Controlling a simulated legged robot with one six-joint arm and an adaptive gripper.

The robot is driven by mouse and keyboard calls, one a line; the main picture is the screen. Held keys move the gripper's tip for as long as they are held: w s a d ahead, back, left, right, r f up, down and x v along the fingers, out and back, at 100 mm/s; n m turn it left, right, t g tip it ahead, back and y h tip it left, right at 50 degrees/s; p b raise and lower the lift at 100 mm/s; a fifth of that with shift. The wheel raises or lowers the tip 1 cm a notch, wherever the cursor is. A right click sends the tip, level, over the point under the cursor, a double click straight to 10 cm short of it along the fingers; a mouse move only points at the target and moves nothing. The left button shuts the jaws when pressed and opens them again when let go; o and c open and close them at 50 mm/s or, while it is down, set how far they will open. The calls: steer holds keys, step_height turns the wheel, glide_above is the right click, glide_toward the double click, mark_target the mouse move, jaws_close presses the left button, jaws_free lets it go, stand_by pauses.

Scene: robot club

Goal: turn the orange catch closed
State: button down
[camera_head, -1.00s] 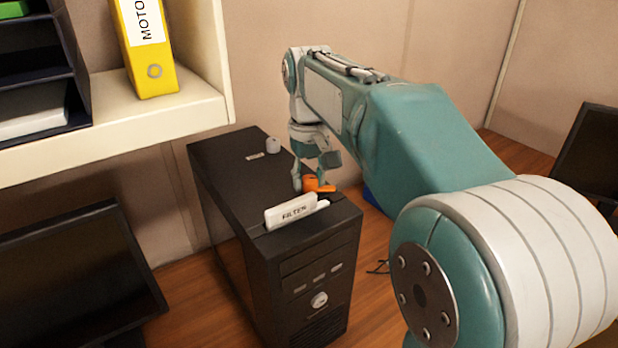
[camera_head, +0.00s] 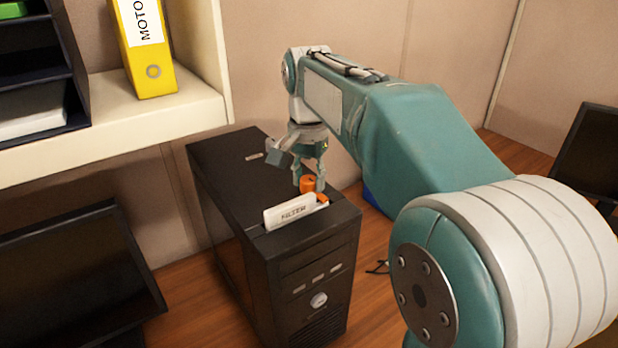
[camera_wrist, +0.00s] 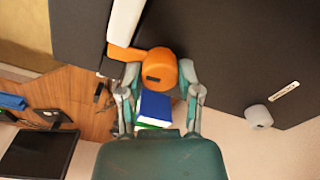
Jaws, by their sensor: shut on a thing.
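The orange catch (camera_head: 307,184) sits on top of the black computer tower (camera_head: 222,172), just behind the white filter (camera_head: 290,212) that stands up out of the tower's top with its printed label. In the wrist view the catch (camera_wrist: 160,68) shows a round knob with a dark slot and an arm reaching left, over the end of the white filter (camera_wrist: 124,22). My gripper (camera_head: 308,180) points down at the catch. In the wrist view my gripper's two fingers (camera_wrist: 158,75) are on either side of the round knob, shut on it.
A shelf (camera_head: 150,118) with a yellow binder (camera_head: 148,50) stands at the left. Monitors stand at left and right. A blue book (camera_wrist: 154,108) lies beyond the tower.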

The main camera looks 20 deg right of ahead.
mark_target(307, 178)
steer(key=shift+a+f+m, duration=0.1)
steer(key=shift+f+m, duration=0.35)
steer(key=shift+m, duration=0.15)
steer(key=shift+c, duration=1.4)
jaws_free()
steer(key=shift+r, duration=0.15)
step_height(307, 178, up, 12)
steer(key=shift+w, duration=0.15)
steer(key=shift+a, duration=0.1)
